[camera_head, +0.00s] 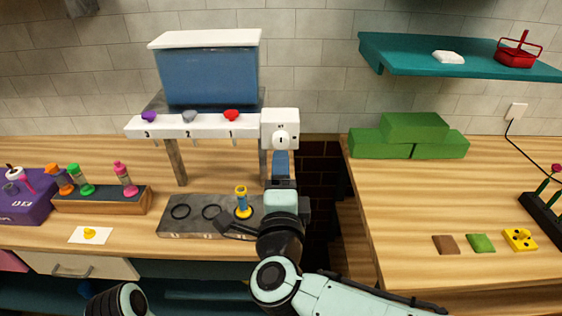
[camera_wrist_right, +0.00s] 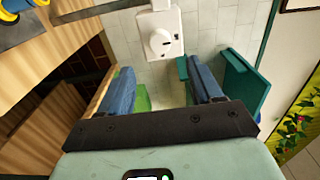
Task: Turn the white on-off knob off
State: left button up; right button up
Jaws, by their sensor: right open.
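The white on-off knob (camera_head: 281,140) is on the front of a white box (camera_head: 270,117) at the right end of the dispenser's rail. It also shows in the right wrist view (camera_wrist_right: 160,42), where its box fills the upper middle. My right gripper (camera_head: 281,158) is just below and in front of the knob in the head view. Its two blue fingers are apart in the right wrist view (camera_wrist_right: 160,80), with nothing between them. The knob appears beyond the fingertips, not touched. The knob's setting is too small to read. My left gripper is out of view.
A blue tank (camera_head: 208,75) stands above the rail with purple, grey and red knobs. A yellow-and-blue vase (camera_head: 242,203) stands on a grey tray (camera_head: 185,226) left of my right wrist. Green blocks (camera_head: 413,126) and a teal shelf (camera_head: 450,62) are to the right.

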jog(key=shift+s, duration=2.2)
